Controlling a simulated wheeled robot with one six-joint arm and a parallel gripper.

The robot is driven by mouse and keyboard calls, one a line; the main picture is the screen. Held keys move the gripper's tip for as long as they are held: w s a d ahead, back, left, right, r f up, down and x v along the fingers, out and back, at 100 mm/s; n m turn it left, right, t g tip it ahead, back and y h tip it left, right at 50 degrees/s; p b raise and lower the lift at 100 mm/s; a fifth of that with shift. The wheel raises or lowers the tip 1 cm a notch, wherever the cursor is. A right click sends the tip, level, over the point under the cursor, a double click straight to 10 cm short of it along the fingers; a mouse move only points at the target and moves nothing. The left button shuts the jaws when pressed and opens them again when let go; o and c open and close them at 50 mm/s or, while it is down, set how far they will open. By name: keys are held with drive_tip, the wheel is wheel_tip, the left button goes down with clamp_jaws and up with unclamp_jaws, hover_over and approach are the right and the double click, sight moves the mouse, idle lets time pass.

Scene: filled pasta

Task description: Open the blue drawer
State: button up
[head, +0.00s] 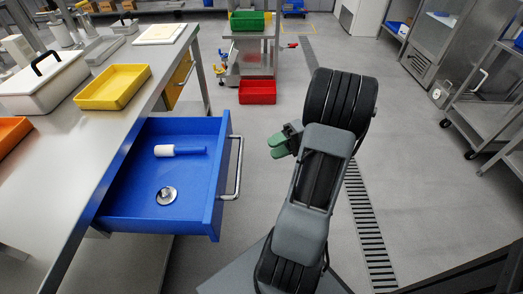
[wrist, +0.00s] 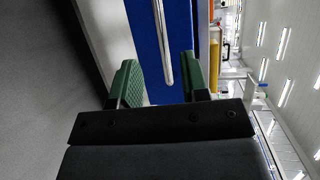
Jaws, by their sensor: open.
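The blue drawer (head: 212,181) stands pulled out from under the worktable, its inside in full view. A metal bar handle (head: 238,168) is on its front. My gripper (head: 277,143) is to the right of the drawer, apart from the handle, with its green fingers towards the drawer. In the wrist view the fingers are spread and empty. The blue drawer front (wrist: 177,35) and the handle (wrist: 162,42) show beyond and between the fingertips.
In the drawer lie a white-and-blue cylinder (head: 178,151) and a round metal piece (head: 167,195). A yellow tray (head: 113,87) and a lidded white box (head: 40,85) stand on the worktable (head: 150,80). A red bin (head: 257,92) is on the floor. The floor right of my arm is clear.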

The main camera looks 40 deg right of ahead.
drive_tip(key=shift+v, duration=1)
drive_tip(key=a+r+n+h+p, duration=0.2)
drive_tip(key=a+r+h+p, duration=0.5)
drive_tip(key=a+r+p, duration=0.3)
drive_tip(key=a+r+n+h+p, duration=0.2)
drive_tip(key=a+r+h+p, duration=0.6)
drive_tip(key=r+p, duration=0.9)
wheel_tip(320, 180, up, 4)
drive_tip(key=shift+s+a+f+g+p, duration=0.15)
drive_tip(key=shift+s+a+g+p, duration=0.2)
drive_tip(key=shift+a, duration=0.75)
drive_tip(key=shift+a, duration=0.1)
